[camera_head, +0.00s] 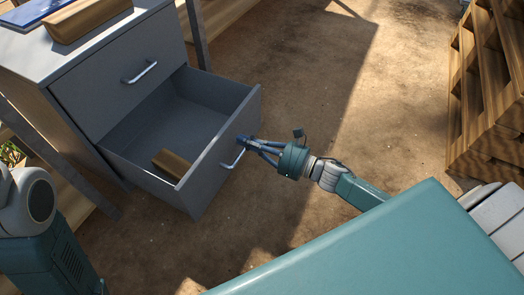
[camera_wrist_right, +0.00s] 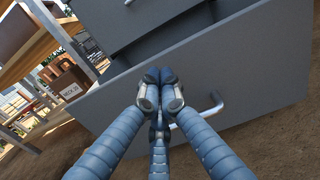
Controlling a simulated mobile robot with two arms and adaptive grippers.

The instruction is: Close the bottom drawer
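The bottom drawer (camera_head: 222,142) of the grey cabinet is pulled well out, with a wooden block (camera_head: 172,163) inside it. Its front carries a metal handle (camera_head: 233,158), which also shows in the right wrist view (camera_wrist_right: 211,108). My right gripper (camera_head: 243,141) is at the outer face of the drawer front, close beside the handle. In the right wrist view its blue fingers (camera_wrist_right: 160,78) are brought together at the tips, with nothing seen between them. Whether the tips touch the front I cannot tell. My left gripper is not in view.
The top drawer (camera_head: 115,80) is shut. A wooden block (camera_head: 88,16) and a blue item (camera_head: 30,12) lie on the cabinet top (camera_head: 40,58). Wooden pallets (camera_head: 490,90) stand at the right. The dirt floor between is clear.

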